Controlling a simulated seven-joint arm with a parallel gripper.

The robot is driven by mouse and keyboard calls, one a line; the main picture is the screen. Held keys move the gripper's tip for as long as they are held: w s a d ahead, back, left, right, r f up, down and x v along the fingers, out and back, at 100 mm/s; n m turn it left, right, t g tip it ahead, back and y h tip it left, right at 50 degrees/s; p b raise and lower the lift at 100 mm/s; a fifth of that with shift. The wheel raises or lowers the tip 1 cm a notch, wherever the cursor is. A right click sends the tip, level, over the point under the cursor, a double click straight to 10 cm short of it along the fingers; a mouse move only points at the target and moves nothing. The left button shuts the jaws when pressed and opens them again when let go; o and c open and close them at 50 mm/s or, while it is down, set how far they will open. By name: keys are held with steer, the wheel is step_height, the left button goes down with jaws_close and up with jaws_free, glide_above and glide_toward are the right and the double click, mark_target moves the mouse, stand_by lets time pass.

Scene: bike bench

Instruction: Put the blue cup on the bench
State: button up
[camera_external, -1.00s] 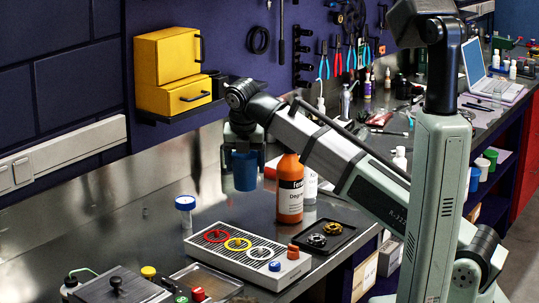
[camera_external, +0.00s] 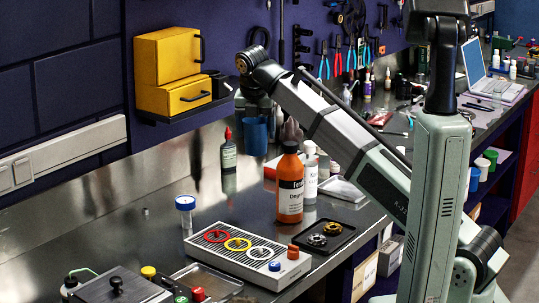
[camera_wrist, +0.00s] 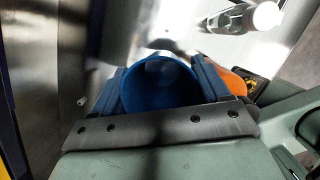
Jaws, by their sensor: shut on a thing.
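My gripper (camera_external: 256,118) points down and is partly hidden by my own arm. In the wrist view the cup (camera_wrist: 158,86) sits between both fingers of my gripper (camera_wrist: 160,92), which are shut on it.
An orange bottle (camera_external: 290,187) and a white bottle (camera_external: 310,175) stand nearer the camera. A yellow cabinet (camera_external: 172,60) on a wall shelf is to the left.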

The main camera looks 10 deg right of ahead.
steer(key=w+d+m, duration=0.3)
steer(key=w+d, duration=1.6)
steer(key=w, duration=0.3)
steer(key=w+d+m+h, duration=0.1)
steer(key=w+d, duration=0.5)
steer(key=d, duration=0.4)
steer(key=w+d+m, duration=0.1)
steer(key=w+d, duration=0.5)
steer(key=d, duration=0.4)
steer(key=shift+g, duration=0.4)
steer(key=shift+s+a+f, duration=0.1)
steer(key=shift+s+f, duration=0.1)
steer(key=shift+f, duration=3.65)
steer(key=shift+s+a+f, duration=0.1)
steer(key=shift+s+f, duration=0.05)
steer(key=shift+f, duration=3.65)
steer(key=shift+f, duration=0.1)
steer(key=o, duration=1)
steer(key=shift+o, duration=0.2)
